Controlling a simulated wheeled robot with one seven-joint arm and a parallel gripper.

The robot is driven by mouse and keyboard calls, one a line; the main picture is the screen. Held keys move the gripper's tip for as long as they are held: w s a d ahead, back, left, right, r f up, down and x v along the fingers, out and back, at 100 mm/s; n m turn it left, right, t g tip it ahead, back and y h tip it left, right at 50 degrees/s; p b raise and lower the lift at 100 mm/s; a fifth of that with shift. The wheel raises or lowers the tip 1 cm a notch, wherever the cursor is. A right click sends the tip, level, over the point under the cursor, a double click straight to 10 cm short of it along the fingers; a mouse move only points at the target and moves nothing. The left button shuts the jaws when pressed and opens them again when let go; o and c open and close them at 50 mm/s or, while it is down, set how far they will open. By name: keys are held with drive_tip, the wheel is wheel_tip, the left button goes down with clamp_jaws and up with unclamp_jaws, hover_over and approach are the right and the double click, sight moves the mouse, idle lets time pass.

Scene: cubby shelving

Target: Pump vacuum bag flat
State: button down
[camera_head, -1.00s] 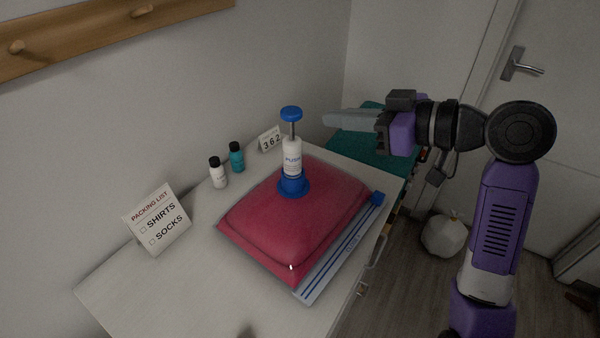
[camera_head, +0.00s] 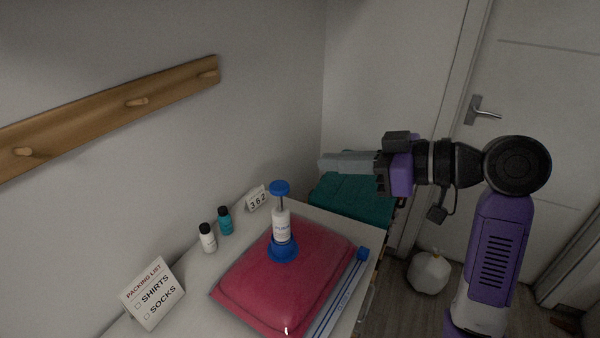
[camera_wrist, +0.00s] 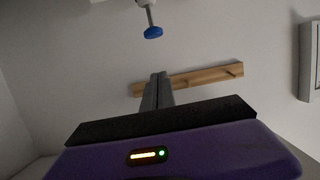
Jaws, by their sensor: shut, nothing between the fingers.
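The red vacuum bag (camera_head: 310,262) lies puffed up on the white cabinet top, with a clear zip strip and blue slider (camera_head: 362,254) along its right edge. A white hand pump (camera_head: 281,224) with a blue base stands upright on the bag. Its blue knob (camera_head: 279,188) is raised on a metal rod. The knob also shows in the wrist view (camera_wrist: 153,33), upside down near the top. My gripper (camera_head: 322,163) is shut and empty, held level to the right of the knob and apart from it. Its closed fingers show in the wrist view (camera_wrist: 158,90).
A packing list card (camera_head: 152,293), a white bottle (camera_head: 208,238), a teal bottle (camera_head: 225,221) and a 362 card (camera_head: 257,198) stand left of and behind the bag. A teal case (camera_head: 352,198) lies beyond the cabinet. A wooden peg rail (camera_head: 115,106) is on the wall.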

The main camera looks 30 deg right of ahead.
drive_tip(key=p, duration=0.2)
hover_over(286, 188)
wheel_tip(286, 188, down, 3)
drive_tip(key=shift+r, duration=0.15)
drive_tip(key=shift+s+d+f+p, duration=0.1)
drive_tip(key=shift+f+p, duration=0.15)
drive_tip(key=shift+f, duration=0.8)
drive_tip(key=shift+s+d+f+p, duration=0.1)
drive_tip(key=shift+f+p, duration=0.1)
drive_tip(key=shift+f, duration=0.8)
wheel_tip(286, 188, down, 5)
drive_tip(key=b, duration=0.3)
drive_tip(key=shift+r+b, duration=0.1)
drive_tip(key=shift+b, duration=0.25)
